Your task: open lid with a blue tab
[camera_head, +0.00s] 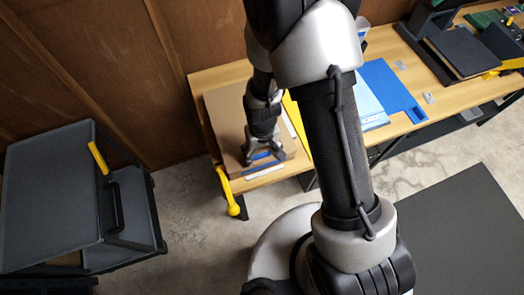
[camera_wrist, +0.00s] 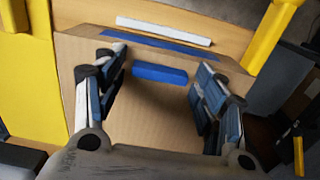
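A brown cardboard-coloured lid (camera_head: 226,112) lies flat on the left end of the wooden table; it also fills the middle of the wrist view (camera_wrist: 150,110). A short blue tab (camera_wrist: 160,73) is on it, with a longer blue strip (camera_wrist: 172,37) along the lid's edge beyond the tab. My gripper (camera_head: 264,152) is over the lid's front part. In the wrist view my gripper (camera_wrist: 160,65) is open, with a finger on each side of the blue tab and visible gaps to it. Whether the fingertips touch the lid cannot be told.
A white strip (camera_wrist: 163,29) lies just beyond the lid. A yellow handle (camera_head: 229,192) hangs at the table's front left corner. A blue sheet (camera_head: 390,88) and a black device (camera_head: 462,50) are on the table to the right. A grey cart (camera_head: 55,200) stands left, with floor between.

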